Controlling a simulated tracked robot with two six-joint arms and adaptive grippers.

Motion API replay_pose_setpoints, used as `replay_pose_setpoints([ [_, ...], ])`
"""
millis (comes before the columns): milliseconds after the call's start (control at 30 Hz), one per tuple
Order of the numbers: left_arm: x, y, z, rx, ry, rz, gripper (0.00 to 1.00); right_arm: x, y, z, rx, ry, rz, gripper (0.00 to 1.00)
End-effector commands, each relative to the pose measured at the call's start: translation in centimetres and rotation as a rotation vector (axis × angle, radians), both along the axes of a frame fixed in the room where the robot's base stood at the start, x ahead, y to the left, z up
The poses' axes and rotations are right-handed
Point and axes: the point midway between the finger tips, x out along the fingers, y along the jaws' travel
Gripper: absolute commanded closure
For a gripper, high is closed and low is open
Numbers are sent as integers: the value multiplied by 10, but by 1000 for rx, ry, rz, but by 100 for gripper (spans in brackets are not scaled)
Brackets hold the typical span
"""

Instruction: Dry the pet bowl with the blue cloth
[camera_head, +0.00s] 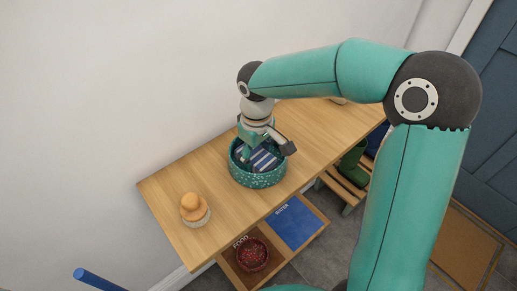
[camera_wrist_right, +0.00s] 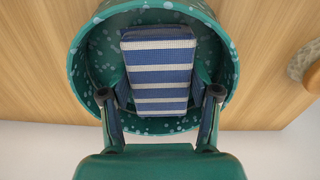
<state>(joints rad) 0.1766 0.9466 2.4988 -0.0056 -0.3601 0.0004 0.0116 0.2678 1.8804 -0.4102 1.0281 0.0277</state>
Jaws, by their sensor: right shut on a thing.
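The pet bowl (camera_head: 256,180) is teal with pale speckles and stands upright on the wooden bench top. The cloth (camera_head: 264,158) is blue with white stripes and is inside the bowl. My right gripper (camera_head: 262,150) reaches down into the bowl from above and is shut on the cloth. In the right wrist view the folded cloth (camera_wrist_right: 159,72) sits between the two fingers (camera_wrist_right: 160,95), over the floor of the bowl (camera_wrist_right: 84,60). How firmly the cloth touches the bowl's floor cannot be told. My left gripper does not show.
A round orange-brown thing on a pale base (camera_head: 194,208) stands on the bench top (camera_head: 165,195) left of the bowl. Below are an open compartment marked FOOD with a dark red bowl (camera_head: 252,255) and a blue mat (camera_head: 295,224). Green boots (camera_head: 352,165) stand on a slatted rack at right.

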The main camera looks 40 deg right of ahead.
Motion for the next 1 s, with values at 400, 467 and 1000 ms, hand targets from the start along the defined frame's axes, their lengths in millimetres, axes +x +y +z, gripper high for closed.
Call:
replay_pose_setpoints([
  [400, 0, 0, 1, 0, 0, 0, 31, 0, -9, 0, -1, 2, 1, 66],
  [467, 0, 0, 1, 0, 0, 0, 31, 0, -6, -1, -1, 1, 1, 66],
  [1000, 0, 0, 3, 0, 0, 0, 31, -1, -13, 0, -2, 3, -2, 66],
])
